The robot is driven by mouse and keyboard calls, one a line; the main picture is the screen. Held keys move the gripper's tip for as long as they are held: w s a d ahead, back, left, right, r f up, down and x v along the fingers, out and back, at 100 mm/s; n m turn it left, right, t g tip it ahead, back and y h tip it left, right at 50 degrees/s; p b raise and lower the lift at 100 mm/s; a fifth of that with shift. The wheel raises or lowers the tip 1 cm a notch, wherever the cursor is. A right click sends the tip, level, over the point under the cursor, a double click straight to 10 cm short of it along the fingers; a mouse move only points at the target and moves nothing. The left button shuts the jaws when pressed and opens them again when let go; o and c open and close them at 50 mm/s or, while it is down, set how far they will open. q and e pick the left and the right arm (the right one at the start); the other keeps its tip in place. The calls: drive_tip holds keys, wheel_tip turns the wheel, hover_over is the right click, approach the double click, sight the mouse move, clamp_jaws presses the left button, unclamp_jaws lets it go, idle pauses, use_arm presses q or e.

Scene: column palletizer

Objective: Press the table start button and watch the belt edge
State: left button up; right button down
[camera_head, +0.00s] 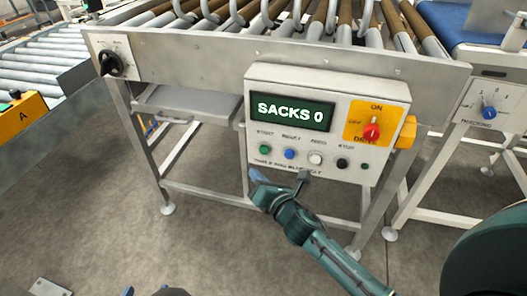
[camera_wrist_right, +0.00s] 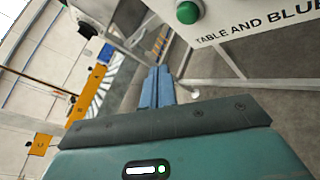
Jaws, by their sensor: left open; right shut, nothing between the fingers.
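The control panel (camera_head: 300,165) hangs on the roller table's front, with a display reading "SACKS 0". Its green start button (camera_head: 265,149) is at the left of the button row. It also shows in the right wrist view (camera_wrist_right: 188,12), at the top. My right gripper (camera_head: 256,176) is shut and empty, just below the green button and apart from it. Its closed blue fingers (camera_wrist_right: 157,88) show in the wrist view. My left gripper (camera_head: 145,291) shows only as fingertips at the bottom edge; it is open. The blue belt (camera_head: 455,18) is at the upper right.
Blue (camera_head: 289,154), white (camera_head: 315,158) and black (camera_head: 342,163) buttons sit right of the green one. A red drive knob (camera_head: 371,131) is on a yellow plate. A black knob (camera_head: 111,63) is on the table's left. The floor (camera_head: 120,225) in front is mostly clear.

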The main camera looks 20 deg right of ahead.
sight(264, 150)
use_arm(q)
drive_tip(key=shift+r, duration=0.2)
use_arm(e)
drive_tip(key=w+d, duration=0.1)
drive_tip(key=w, duration=0.1)
drive_tip(key=w+d, duration=0.2)
drive_tip(key=shift+w+d, duration=0.15)
drive_tip(key=shift+w, duration=0.25)
use_arm(q)
drive_tip(key=shift+s+a+f, duration=0.1)
drive_tip(key=shift+f, duration=0.15)
drive_tip(key=shift+r, duration=0.2)
idle(0.9)
use_arm(e)
drive_tip(key=shift+w+d, duration=0.1)
use_arm(q)
drive_tip(key=shift+f, duration=0.1)
use_arm(e)
drive_tip(key=shift+w+d, duration=0.15)
drive_tip(key=shift+w, duration=0.1)
drive_tip(key=shift+w+d, duration=0.1)
drive_tip(key=shift+w, duration=0.05)
idle(0.5)
